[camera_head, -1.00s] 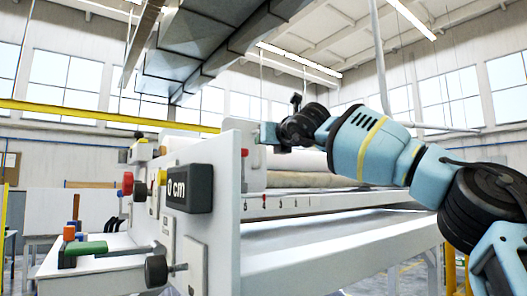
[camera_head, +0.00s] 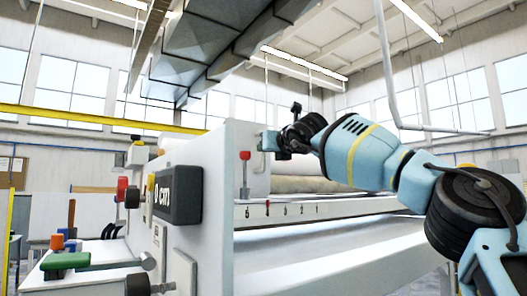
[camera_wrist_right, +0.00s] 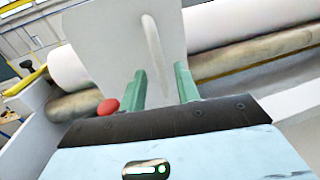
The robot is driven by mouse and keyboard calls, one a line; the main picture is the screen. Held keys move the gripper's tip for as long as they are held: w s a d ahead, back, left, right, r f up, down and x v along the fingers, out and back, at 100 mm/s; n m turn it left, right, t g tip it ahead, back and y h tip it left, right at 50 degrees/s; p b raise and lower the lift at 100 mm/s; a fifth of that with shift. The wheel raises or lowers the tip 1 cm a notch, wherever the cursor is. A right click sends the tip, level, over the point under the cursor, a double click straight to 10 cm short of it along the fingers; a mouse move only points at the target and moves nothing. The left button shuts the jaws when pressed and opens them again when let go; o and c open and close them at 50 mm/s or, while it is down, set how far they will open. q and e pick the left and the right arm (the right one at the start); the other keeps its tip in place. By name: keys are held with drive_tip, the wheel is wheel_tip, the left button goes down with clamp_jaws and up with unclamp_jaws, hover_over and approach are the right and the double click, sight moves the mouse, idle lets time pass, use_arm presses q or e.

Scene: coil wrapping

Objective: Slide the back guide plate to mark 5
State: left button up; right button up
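The back guide plate (camera_head: 258,181) is a pale upright plate on the machine's rail, behind the big white side panel. It stands near mark 6 (camera_head: 247,211) of the number row. In the right wrist view the plate (camera_wrist_right: 105,45) is seen nearly face-on, with a narrow upright handle or slot (camera_wrist_right: 153,45) in it. My right gripper (camera_wrist_right: 163,82) has its two green fingers apart, one on each side of the handle's lower end, with a visible gap. In the head view my right gripper (camera_head: 268,141) is at the plate's upper part. My left gripper is out of view.
A red-knobbed lever (camera_head: 245,156) stands beside the plate; its red knob also shows in the wrist view (camera_wrist_right: 107,106). The white side panel (camera_head: 215,240) with a "0 cm" display (camera_head: 175,194) stands at left. Rollers (camera_wrist_right: 235,58) lie behind the plate.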

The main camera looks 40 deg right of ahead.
sight(264, 166)
drive_tip(key=shift+x, duration=2.35)
drive_tip(key=shift+c, duration=0.3)
clamp_jaws()
